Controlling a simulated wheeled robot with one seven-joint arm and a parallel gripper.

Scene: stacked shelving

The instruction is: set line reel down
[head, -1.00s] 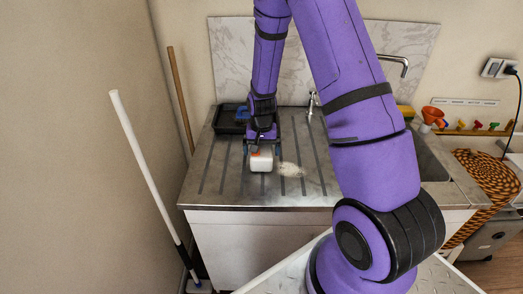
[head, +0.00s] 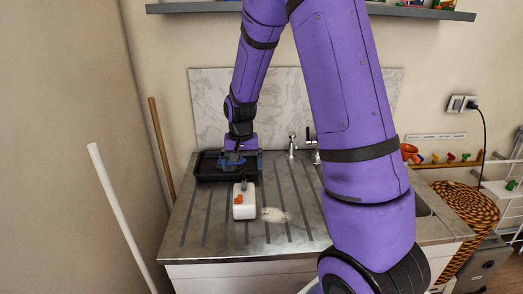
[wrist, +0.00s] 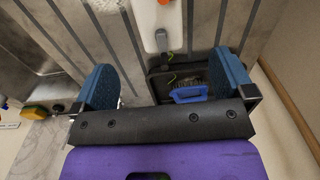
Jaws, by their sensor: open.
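The line reel, a white block with an orange piece and a grey tip (head: 244,206), lies on the ribbed metal drainboard (head: 195,225). In the wrist view the reel (wrist: 157,25) shows at the top middle, its far part cut off by the frame edge. My gripper (head: 240,163) is behind the reel, over the black tray. In the wrist view my gripper (wrist: 165,85) has its two blue pads wide apart with nothing held between them. The grey tip points toward my gripper, and the reel's body is clear of the pads.
A black tray (head: 203,178) at the back of the drainboard holds a blue-handled brush (wrist: 188,94). Pale powder (head: 275,215) lies right of the reel. A tap (head: 292,146) stands behind. A white pole (head: 122,215) leans at left. A shelf (head: 420,13) hangs above.

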